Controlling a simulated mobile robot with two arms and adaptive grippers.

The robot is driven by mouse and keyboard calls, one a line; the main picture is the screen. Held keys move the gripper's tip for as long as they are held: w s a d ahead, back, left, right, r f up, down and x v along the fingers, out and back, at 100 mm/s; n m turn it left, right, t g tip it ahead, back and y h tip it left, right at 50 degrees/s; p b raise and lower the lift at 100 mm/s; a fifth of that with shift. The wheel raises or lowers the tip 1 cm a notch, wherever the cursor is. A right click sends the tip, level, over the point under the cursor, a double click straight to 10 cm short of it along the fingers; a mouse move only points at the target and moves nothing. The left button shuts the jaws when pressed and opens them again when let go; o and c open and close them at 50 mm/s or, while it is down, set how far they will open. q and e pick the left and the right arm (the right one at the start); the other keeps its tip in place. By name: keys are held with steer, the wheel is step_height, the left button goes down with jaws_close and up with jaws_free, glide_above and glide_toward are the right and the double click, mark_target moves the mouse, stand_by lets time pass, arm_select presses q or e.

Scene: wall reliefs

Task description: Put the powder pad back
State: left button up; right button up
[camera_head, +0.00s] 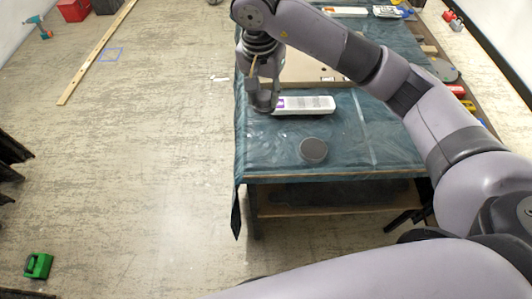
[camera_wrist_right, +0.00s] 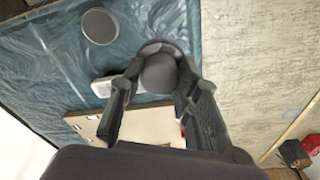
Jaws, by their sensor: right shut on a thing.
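My right gripper (camera_head: 263,100) is shut on a dark grey round pad with a knob-like top, which I take to be the powder pad (camera_wrist_right: 160,72). In the right wrist view the gripper's fingers (camera_wrist_right: 155,95) sit on both sides of the knob, and the pad's wider round edge shows beyond it. The gripper is over the left edge of the cloth-covered table. I cannot tell whether the pad touches the table. A flat dark grey disc (camera_head: 313,150) lies on the cloth nearer the front; it also shows in the wrist view (camera_wrist_right: 100,26). My left gripper is not in view.
A white bottle with a purple label (camera_head: 310,105) lies beside the gripper on the blue-green cloth (camera_head: 385,150). A beige panel (camera_head: 310,68) is behind it. More tools lie at the far end. The floor to the left is mostly clear, with a green case (camera_head: 38,266).

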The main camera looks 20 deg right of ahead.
step_height(320, 180, down, 14)
steer(key=shift+r+p, duration=0.1)
steer(key=shift+p, duration=1.05)
steer(key=shift+w+f, duration=0.1)
steer(key=shift+f, duration=0.5)
step_height(320, 180, down, 4)
steer(key=shift+p, duration=0.35)
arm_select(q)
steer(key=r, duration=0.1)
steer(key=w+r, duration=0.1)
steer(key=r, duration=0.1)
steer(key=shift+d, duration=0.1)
arm_select(e)
steer(key=shift+f, duration=0.2)
steer(key=o, duration=1)
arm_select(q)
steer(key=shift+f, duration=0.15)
